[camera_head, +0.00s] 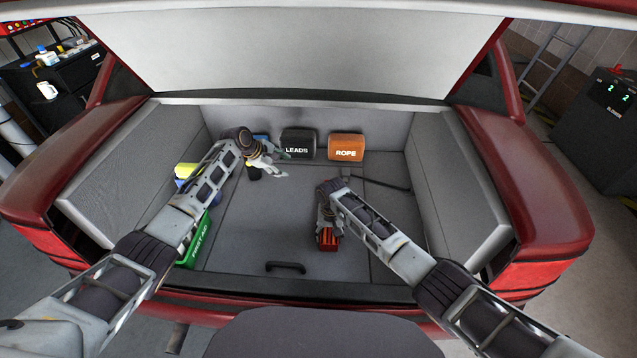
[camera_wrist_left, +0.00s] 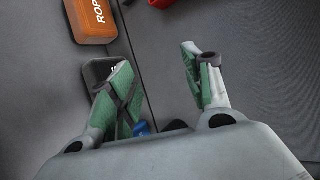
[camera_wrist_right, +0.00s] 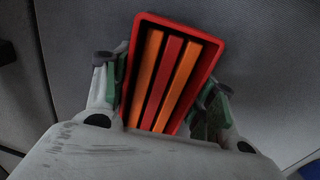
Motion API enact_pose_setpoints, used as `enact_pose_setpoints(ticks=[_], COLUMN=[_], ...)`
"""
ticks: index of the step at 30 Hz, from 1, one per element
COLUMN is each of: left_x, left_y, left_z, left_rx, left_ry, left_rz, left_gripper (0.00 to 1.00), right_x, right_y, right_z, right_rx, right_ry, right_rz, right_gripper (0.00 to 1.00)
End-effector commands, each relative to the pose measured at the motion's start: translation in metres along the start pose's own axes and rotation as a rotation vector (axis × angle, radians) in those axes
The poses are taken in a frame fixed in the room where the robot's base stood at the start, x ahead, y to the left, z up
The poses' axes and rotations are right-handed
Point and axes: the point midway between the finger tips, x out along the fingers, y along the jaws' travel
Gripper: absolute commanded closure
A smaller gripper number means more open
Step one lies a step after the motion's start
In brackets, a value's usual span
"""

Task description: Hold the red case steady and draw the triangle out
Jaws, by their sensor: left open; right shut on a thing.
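The red case (camera_head: 328,240) is a small open-topped box at the middle right of the boot floor. In the right wrist view the case (camera_wrist_right: 217,50) shows orange and red bars of the folded triangle (camera_wrist_right: 167,82) lying inside its rim. My right gripper (camera_head: 326,228) is shut on the case, one finger on each long side. I cannot tell whether the case touches the floor. My left gripper (camera_head: 272,158) is open and empty, near the black LEADS bag (camera_head: 298,142). In the left wrist view a red corner, likely the case (camera_wrist_left: 160,3), shows at the top edge.
An orange ROPE bag (camera_head: 346,147) stands at the back wall beside the LEADS bag. A green FIRST AID box (camera_head: 197,248) and a yellow item (camera_head: 185,170) are at the left. A dark strap lies at the right.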

Motion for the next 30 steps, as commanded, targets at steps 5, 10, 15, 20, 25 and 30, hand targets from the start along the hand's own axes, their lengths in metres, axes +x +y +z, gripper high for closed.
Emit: enact_pose_setpoints(ticks=[5, 10, 15, 20, 25, 30], left_x=[0.014, 0.024, 0.029, 0.031, 0.031, 0.031], left_y=[-0.013, -0.027, -0.042, -0.054, -0.063, -0.066], left_z=[0.036, 0.068, 0.1, 0.126, 0.142, 0.148], left_rx=[-0.058, -0.11, -0.16, -0.198, -0.222, -0.23], left_ry=[-0.011, -0.008, 0.003, 0.023, 0.039, 0.045], left_rz=[-0.103, -0.202, -0.302, -0.383, -0.437, -0.455], left_gripper=[0.5, 0.5, 0.5, 0.5, 0.5, 0.5], right_x=[0.0, 0.0, 0.0, 0.0, 0.0, 0.0], right_y=[0.0, 0.0, 0.0, 0.0, 0.0, 0.0], right_z=[0.0, 0.0, 0.0, 0.0, 0.0, 0.0], right_rx=[0.0, 0.0, 0.0, 0.0, 0.0, 0.0], right_ry=[0.0, 0.0, 0.0, 0.0, 0.0, 0.0], right_rz=[0.0, 0.0, 0.0, 0.0, 0.0, 0.0], right_gripper=[0.68, 0.68, 0.68, 0.68, 0.68, 0.68])
